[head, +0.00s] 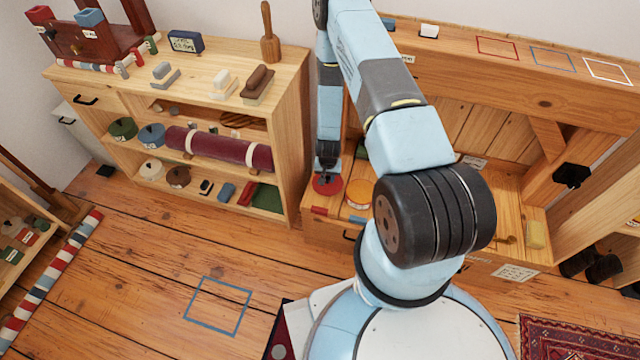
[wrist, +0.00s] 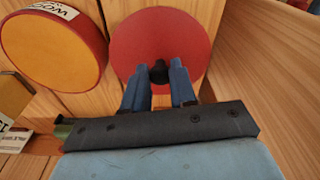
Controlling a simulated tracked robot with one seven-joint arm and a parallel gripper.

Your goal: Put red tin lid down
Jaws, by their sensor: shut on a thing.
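The red tin lid (head: 327,185) is a flat red disc with a small dark knob at its centre. In the wrist view the lid (wrist: 160,42) lies beyond my gripper (wrist: 158,72), whose two blue fingers are shut on the knob. In the head view my gripper (head: 327,165) points down onto the lid, over the left end of the wooden bench top. I cannot tell whether the lid touches the wood beneath it.
A round yellow tin with a red rim (wrist: 55,48) and a label stands close left of the lid in the wrist view. A wooden wall (wrist: 270,60) rises at the right. The shelf unit (head: 290,140) stands left of the bench in the head view.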

